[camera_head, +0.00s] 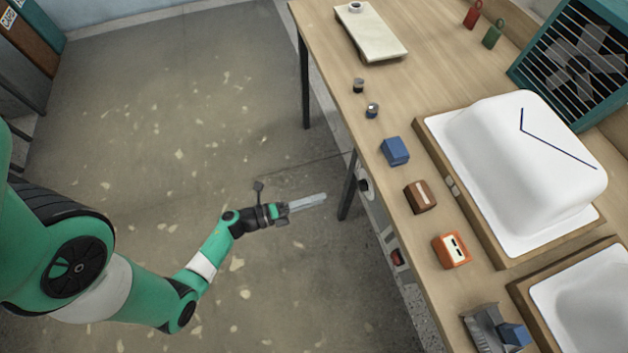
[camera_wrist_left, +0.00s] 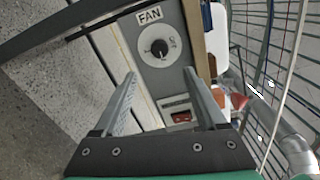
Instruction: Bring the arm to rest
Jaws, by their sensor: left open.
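My left gripper (camera_head: 308,202) is at the end of my green arm, over the floor left of the workbench in the head view. Its two fingers show apart and empty in the left wrist view (camera_wrist_left: 162,98). No object is between the fingers. Behind them the wrist view shows a grey panel with a black knob (camera_wrist_left: 159,48) and a FAN label (camera_wrist_left: 150,15). My right gripper does not show in either view.
The wooden workbench (camera_head: 330,70) fills the right side. A white tub shell (camera_head: 530,150), a blue block (camera_head: 395,151), a brown block (camera_head: 419,196) and an orange block (camera_head: 452,250) stand on it. A fan (camera_head: 585,60) is at the back right. The floor (camera_head: 180,120) is clear.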

